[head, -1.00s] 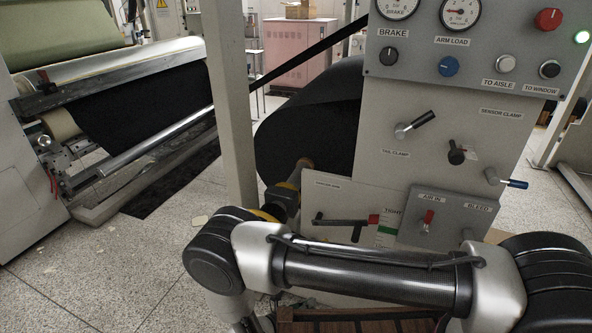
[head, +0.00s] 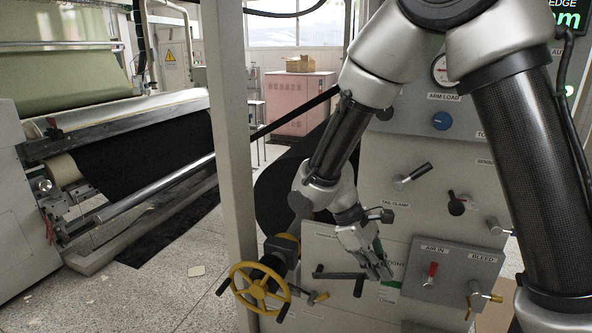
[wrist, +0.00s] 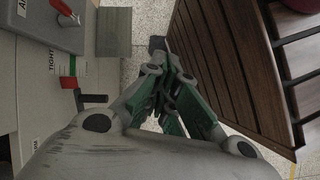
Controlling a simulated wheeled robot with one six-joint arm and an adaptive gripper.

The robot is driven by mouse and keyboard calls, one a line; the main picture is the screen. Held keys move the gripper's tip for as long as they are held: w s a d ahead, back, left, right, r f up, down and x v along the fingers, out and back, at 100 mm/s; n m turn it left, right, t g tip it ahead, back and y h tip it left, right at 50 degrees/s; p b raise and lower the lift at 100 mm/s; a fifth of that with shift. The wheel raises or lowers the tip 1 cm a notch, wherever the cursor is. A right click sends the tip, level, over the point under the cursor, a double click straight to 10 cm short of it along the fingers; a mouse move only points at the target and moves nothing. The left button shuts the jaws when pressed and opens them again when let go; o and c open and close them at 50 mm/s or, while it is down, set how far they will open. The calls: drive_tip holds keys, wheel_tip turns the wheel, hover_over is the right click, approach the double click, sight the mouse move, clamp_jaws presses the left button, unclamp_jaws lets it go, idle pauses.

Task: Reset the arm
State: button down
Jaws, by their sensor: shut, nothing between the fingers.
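My arm is raised and folded in front of the grey control panel (head: 385,165) in the head view. My arm hides part of the panel's upper gauges and knobs.
A yellow handwheel (head: 259,291) stands left of my gripper. The AIR IN red lever (head: 430,274) and the BLEED valve (head: 478,296) are to its right. In the wrist view, a brown slatted wooden piece (wrist: 235,75) lies to the right.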

drive_tip(key=s+d+r+m+t+y, duration=0.2)
drive_tip(key=s+d+r+m, duration=0.3)
drive_tip(key=d+r, duration=0.4)
drive_tip(key=s+d+r+m+t+y, duration=0.3)
drive_tip(key=s+d+r+m+t, duration=0.2)
drive_tip(key=d+r, duration=0.4)
wheel_tip(320, 180, up, 3)
drive_tip(key=shift+s+d+f+m+y, duration=0.2)
drive_tip(key=shift+s+m+y, duration=0.1)
drive_tip(key=shift+m, duration=0.2)
drive_tip(key=shift+w+a, duration=0.1)
